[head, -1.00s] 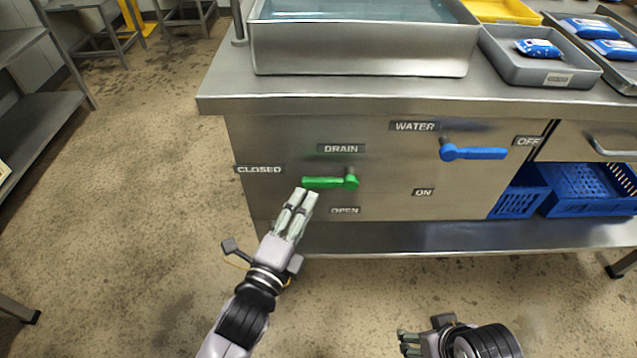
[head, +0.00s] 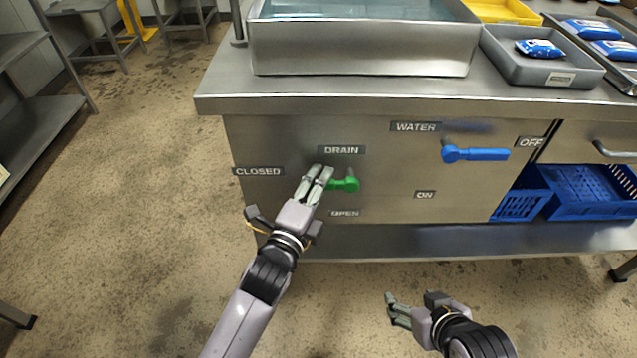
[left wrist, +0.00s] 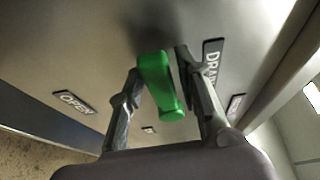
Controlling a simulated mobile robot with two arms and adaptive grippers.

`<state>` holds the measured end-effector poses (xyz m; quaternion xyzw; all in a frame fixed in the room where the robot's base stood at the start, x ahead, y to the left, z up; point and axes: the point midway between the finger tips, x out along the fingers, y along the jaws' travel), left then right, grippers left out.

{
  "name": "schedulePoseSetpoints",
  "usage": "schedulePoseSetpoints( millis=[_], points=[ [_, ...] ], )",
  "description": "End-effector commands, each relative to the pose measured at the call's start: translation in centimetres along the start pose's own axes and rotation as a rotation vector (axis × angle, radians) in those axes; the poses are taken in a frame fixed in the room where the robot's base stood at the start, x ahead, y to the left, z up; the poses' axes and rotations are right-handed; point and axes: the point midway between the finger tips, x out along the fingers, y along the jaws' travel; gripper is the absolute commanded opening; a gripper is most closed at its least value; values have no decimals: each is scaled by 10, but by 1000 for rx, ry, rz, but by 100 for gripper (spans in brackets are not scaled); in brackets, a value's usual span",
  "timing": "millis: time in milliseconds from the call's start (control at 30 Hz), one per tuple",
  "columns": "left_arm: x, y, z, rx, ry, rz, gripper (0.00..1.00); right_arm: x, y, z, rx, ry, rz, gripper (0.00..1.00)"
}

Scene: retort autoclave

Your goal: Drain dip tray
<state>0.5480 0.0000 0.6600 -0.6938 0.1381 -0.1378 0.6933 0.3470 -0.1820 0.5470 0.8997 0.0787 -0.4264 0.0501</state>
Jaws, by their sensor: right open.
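The dip tray (head: 360,48), a steel basin with water in it, stands on the steel bench. The green drain handle (head: 347,184) on the bench front points left, toward the CLOSED label (head: 258,171). My left gripper (head: 322,172) is at the handle and hides its free end in the head view. In the left wrist view, the green handle (left wrist: 160,85) lies between the two fingers of the left gripper (left wrist: 160,68). These fingers are apart, with a gap visible at the right finger. My right gripper (head: 390,307) is open and empty, low in front of the bench.
The blue water handle (head: 478,154) points right, toward the OFF label (head: 527,142). The OPEN label (head: 344,213) sits below the green handle. Blue crates (head: 590,205) stand on the lower shelf at right. A grey tray (head: 545,72) holds a blue pouch.

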Motion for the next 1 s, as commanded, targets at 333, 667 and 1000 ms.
schedulePoseSetpoints(
  millis=[333, 667, 1000],
  points=[
    [0, 0, 0, 1, 0, 0, 6, 0, 0, 0, 0, -1, 0, 61],
    [0, 0, 0, 1, 0, 1, 0, 0, 0, 0, 0, -1, 0, 61],
    [-1, 1, 1, -1, 0, 1, 0, 0, 0, 0, 0, -1, 0, 61]
  ],
)
